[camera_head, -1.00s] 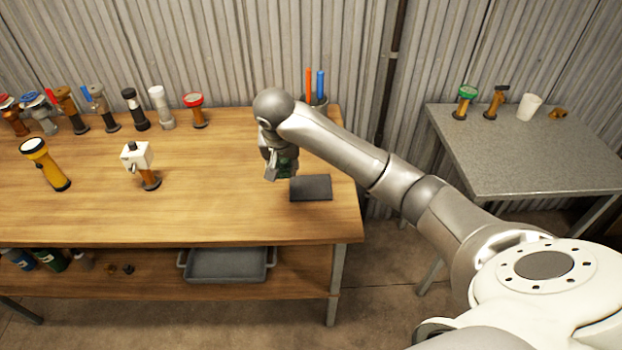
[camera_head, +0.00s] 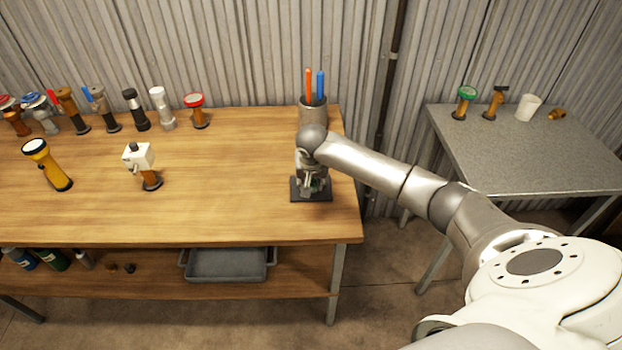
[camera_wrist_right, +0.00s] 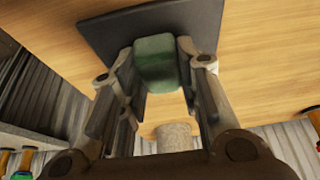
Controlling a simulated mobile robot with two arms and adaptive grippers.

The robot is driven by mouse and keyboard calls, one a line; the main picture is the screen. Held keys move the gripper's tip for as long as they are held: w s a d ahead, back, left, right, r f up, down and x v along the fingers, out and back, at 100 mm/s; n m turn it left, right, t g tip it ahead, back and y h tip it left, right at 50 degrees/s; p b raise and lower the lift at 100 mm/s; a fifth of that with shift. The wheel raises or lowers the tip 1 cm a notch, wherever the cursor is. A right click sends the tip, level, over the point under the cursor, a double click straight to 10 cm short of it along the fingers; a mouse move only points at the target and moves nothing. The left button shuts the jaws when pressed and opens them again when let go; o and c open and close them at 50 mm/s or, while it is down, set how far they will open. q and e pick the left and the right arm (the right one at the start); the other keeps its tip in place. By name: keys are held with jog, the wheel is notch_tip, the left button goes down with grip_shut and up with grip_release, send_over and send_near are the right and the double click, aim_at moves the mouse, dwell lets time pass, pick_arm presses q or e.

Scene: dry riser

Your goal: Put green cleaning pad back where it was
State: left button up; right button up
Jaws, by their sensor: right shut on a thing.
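The green cleaning pad (camera_wrist_right: 155,62) is between the fingers of my right gripper (camera_wrist_right: 158,75) in the right wrist view. My right gripper (camera_head: 313,188) is shut on the pad and points down over the dark flat mat (camera_head: 298,196) near the right end of the wooden bench. The mat also shows behind the pad in the wrist view (camera_wrist_right: 100,38). In the head view the gripper mostly hides the pad. I cannot tell whether the pad touches the mat. My left gripper is not in view.
A cup with orange and blue sticks (camera_head: 313,112) stands just behind my right gripper. A white-headed fitting (camera_head: 140,160) and a yellow flashlight (camera_head: 45,165) stand to the left. Several valves line the bench's back. The bench (camera_head: 220,200) is clear between the fitting and mat.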

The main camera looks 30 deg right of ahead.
jog(key=shift+f, duration=0.1)
jog(key=o, duration=1)
jog(key=v, duration=1.2)
